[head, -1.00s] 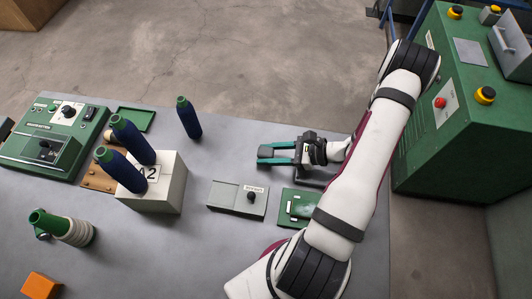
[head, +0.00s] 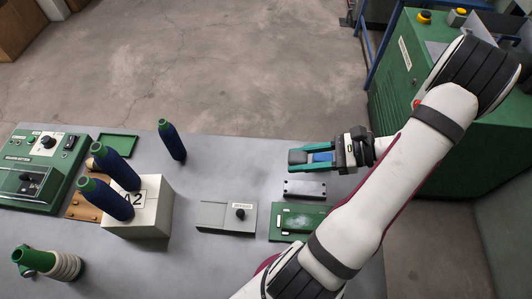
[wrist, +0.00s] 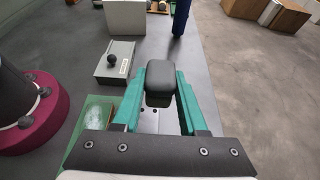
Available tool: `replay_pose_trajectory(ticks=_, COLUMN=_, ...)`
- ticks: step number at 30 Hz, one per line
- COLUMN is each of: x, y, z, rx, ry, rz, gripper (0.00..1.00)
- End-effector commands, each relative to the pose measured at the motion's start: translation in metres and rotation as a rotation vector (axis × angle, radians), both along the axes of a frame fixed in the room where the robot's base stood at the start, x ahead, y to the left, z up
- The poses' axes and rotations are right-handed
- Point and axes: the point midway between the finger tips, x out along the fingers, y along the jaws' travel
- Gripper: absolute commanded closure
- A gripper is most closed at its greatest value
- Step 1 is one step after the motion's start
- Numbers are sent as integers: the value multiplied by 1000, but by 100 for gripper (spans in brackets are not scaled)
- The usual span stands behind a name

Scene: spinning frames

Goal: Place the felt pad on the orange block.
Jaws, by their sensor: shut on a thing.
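My gripper (head: 300,158) is shut on a dark grey, rounded piece that I take to be the felt pad (wrist: 160,76). It sits between the green fingers in the wrist view, and they hold it raised above the bench. In the head view the fingers point left, and a blue patch shows between them. The orange block is in neither present view; it stood at the bottom left of the earlier head picture.
A grey holder with holes (head: 305,190) and a green tray (head: 283,236) lie near my gripper. A grey box with a black knob (head: 212,219) and the white A2 block (head: 152,222) with blue-green spools stand further left. A lone spool (head: 172,142) stands behind. A green control box (head: 35,165) is far left.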

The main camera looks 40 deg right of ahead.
Motion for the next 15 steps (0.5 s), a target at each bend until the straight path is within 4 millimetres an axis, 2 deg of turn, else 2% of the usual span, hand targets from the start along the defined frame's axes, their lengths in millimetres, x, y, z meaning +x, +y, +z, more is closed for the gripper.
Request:
replay_pose_trajectory(ticks=3, x=-3, y=-2, z=4, rx=0, ry=1, rz=1, gripper=100)
replay_pose_trajectory(ticks=5, x=-3, y=-3, z=14, rx=-3, ry=-1, rz=1, gripper=100)
replay_pose_trajectory(ticks=8, x=-3, y=-3, z=50, rx=-9, ry=-1, rz=1, gripper=100)
replay_pose_trajectory(ticks=12, x=-3, y=-2, z=109, rx=-10, ry=-2, rz=1, gripper=100)
replay_pose_trajectory(ticks=15, x=-3, y=-2, z=141, rx=-7, ry=0, rz=1, gripper=100)
